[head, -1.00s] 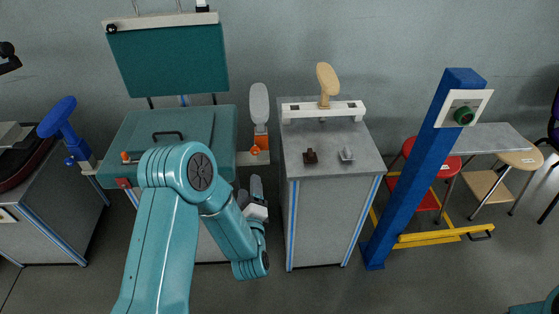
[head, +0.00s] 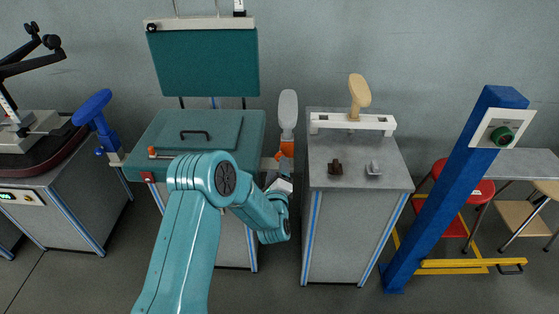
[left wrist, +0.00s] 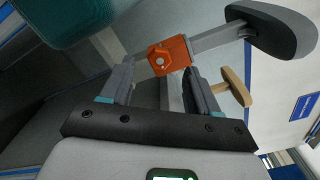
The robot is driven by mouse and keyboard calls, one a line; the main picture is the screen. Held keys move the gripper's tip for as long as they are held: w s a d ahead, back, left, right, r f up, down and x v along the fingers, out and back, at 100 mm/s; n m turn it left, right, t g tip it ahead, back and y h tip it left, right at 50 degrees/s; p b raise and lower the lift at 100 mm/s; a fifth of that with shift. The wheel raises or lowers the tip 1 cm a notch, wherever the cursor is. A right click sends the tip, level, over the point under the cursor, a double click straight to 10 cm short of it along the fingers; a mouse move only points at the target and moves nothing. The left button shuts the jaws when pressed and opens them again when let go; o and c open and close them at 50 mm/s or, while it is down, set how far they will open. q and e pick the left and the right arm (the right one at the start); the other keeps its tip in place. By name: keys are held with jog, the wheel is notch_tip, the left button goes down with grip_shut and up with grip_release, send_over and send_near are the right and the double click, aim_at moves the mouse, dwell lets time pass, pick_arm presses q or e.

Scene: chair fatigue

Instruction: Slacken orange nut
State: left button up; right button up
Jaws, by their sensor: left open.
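The orange nut (left wrist: 159,61) is a faceted knob with a pale centre, on an orange clamp (left wrist: 176,54) around a grey bar in the left wrist view. In the head view the orange clamp (head: 287,149) sits below a grey paddle-shaped pad (head: 288,108), between the two cabinets. My left gripper (head: 279,180) is just in front of and below it, partly hidden by my arm. In the left wrist view its open fingers (left wrist: 160,78) point at the nut, which appears between and slightly beyond the tips. Nothing is held. My right gripper is out of view.
A teal-topped cabinet (head: 165,130) stands left and a grey-topped cabinet (head: 330,200) right, with a narrow gap between. The grey one carries a white rail (head: 378,123) with a tan pad (head: 359,90) and two small blocks. A blue post (head: 440,210) stands further right.

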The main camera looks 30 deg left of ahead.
aim_at(280, 153)
pick_arm(q)
jog(key=shift+x, duration=2.35)
jog(key=shift+d, duration=0.1)
jog(key=c, duration=1.1)
jog(key=shift+o, duration=0.2)
jog(key=shift+f, duration=0.1)
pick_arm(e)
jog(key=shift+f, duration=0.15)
